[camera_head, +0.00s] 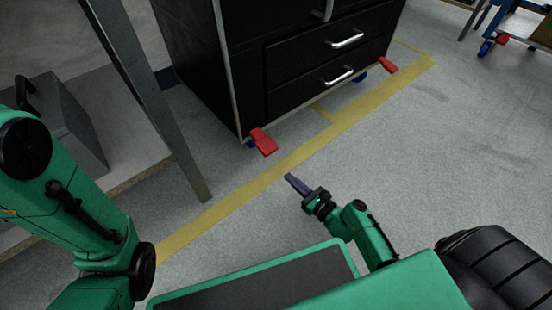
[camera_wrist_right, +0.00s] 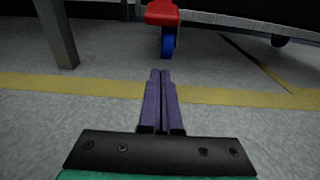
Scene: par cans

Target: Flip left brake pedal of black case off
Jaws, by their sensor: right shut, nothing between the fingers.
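The black case (camera_head: 297,60) is a drawer cabinet on casters at the top middle of the head view. Its left brake pedal (camera_head: 263,141) is red and sits at the near left corner, low above the floor. In the right wrist view the red pedal (camera_wrist_right: 161,13) is at the top centre, above a blue wheel (camera_wrist_right: 168,42). My right gripper (camera_head: 289,179) is shut and empty, apart from the pedal and on the near side of it. In the right wrist view its purple fingers (camera_wrist_right: 160,74) lie together, pointing toward the caster. My left gripper is out of view.
Another red pedal (camera_head: 388,65) is at the cabinet's right corner. A grey table leg (camera_head: 160,100) stands left of the cabinet. A grey box (camera_head: 62,118) is at far left. A yellow line (camera_head: 240,196) crosses the floor. The floor to the right is clear.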

